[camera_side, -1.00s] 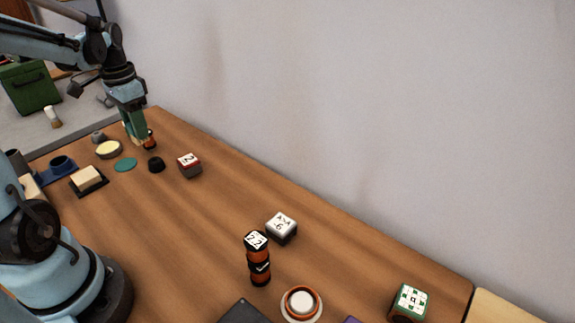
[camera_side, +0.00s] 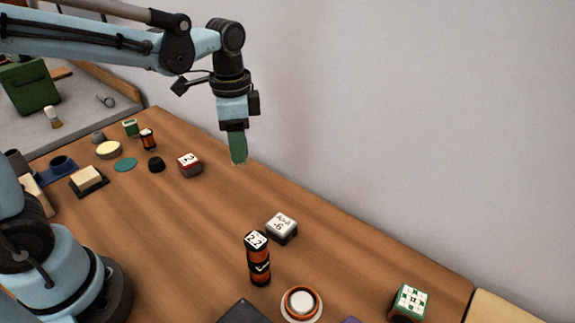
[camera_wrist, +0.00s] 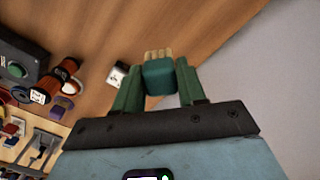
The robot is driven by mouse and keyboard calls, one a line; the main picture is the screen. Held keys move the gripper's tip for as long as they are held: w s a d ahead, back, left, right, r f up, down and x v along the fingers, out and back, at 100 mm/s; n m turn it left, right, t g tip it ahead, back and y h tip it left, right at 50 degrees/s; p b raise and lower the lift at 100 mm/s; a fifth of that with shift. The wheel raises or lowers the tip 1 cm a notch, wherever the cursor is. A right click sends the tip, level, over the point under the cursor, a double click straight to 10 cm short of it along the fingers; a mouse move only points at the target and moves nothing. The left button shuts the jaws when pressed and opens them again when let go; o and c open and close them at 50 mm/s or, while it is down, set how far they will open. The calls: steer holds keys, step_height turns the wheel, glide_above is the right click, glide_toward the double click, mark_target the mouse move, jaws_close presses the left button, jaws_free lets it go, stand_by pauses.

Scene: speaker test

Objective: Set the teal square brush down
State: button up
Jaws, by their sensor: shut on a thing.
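My gripper (camera_side: 238,148) is over the table near its far long edge, fingers pointing down. Its green fingers are shut on the teal square brush (camera_wrist: 160,77), which shows between the fingertips in the wrist view. The brush's pale bristles (camera_wrist: 158,54) point away from the gripper, toward the table. In the side view the fingers mostly hide the brush, and only its pale tip (camera_side: 238,163) shows below them. I cannot tell exactly how far the bristles are from the tabletop (camera_side: 190,225).
A red-and-grey block (camera_side: 189,165) lies left of the gripper. A white-topped block (camera_side: 281,228) and an upright orange-black cylinder stack (camera_side: 258,262) stand nearer the camera. A teal disc (camera_side: 125,164) and black knob (camera_side: 156,164) are farther left. Bare wood surrounds the area below the gripper.

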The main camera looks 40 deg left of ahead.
steer(key=s+d+m, duration=0.5)
steer(key=s+d, duration=0.1)
steer(key=d, duration=0.7)
steer(key=s+d+m, duration=0.5)
steer(key=s+d, duration=0.1)
steer(key=d, duration=0.7)
steer(key=w+a+f, duration=0.1)
steer(key=w+f, duration=0.1)
steer(key=w, duration=0.1)
steer(key=w+a+f, duration=0.2)
steer(key=w, duration=0.1)
steer(key=w+a+f, duration=0.1)
steer(key=w+f, duration=0.2)
steer(key=w, duration=0.1)
steer(key=shift+a, duration=0.35)
steer(key=shift+f, duration=2.05)
steer(key=o, duration=1.1)
steer(key=shift+f, duration=0.1)
steer(key=shift+c, duration=0.2)
